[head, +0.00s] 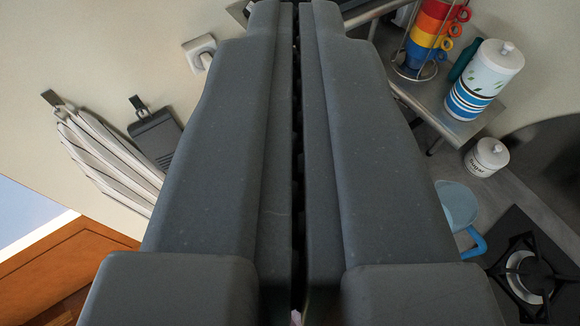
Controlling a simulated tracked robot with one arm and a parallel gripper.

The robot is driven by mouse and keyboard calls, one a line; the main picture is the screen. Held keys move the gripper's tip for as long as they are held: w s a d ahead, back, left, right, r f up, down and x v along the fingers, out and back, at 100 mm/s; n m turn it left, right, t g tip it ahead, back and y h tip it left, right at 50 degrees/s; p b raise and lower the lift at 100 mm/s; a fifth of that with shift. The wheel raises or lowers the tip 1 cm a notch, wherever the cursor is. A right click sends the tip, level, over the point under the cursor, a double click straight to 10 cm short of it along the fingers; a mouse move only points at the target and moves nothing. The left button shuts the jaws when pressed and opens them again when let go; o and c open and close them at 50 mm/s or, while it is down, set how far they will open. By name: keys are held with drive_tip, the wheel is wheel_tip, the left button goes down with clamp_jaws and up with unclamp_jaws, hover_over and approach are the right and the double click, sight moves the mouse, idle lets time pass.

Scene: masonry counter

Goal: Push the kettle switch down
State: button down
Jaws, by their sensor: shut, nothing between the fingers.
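My gripper (298,8) fills the middle of the view, with its two dark grey fingers side by side and only a thin gap between them. It is shut and empty. Its tips reach the top edge of the picture. I cannot make out a kettle or its switch. My fingers hide the middle of the scene. A light blue vessel with a blue handle (458,204) shows partly to the right of my fingers, and I cannot tell whether it is a pan or a kettle.
A metal shelf (424,98) at the upper right holds stacked coloured cups (436,28) and a patterned canister (483,80). Below are a white jar (487,157) and a gas burner (530,275). Left are a wall socket (200,50), a hanging striped cloth (105,150) and a dark board (156,137).

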drive_tip(key=w+a+f+n+g+p, duration=0.3)
drive_tip(key=w+f+n+g+p, duration=0.6)
drive_tip(key=w+f, duration=1.05)
drive_tip(key=w+f+n+g+h+p, duration=0.1)
drive_tip(key=f+n, duration=0.4)
drive_tip(key=f, duration=0.8)
drive_tip(key=w+d+f+n+g+h+p, duration=0.1)
drive_tip(key=w+f+n+g+p, duration=0.3)
drive_tip(key=f, duration=1)
drive_tip(key=shift+w+n+g+h+p, duration=0.15)
drive_tip(key=shift+n+g+h+p, duration=0.3)
drive_tip(key=shift+n+p, duration=0.6)
drive_tip(key=shift+f, duration=0.2)
drive_tip(key=shift+b+x, duration=0.4)
drive_tip(key=shift+x, duration=3.05)
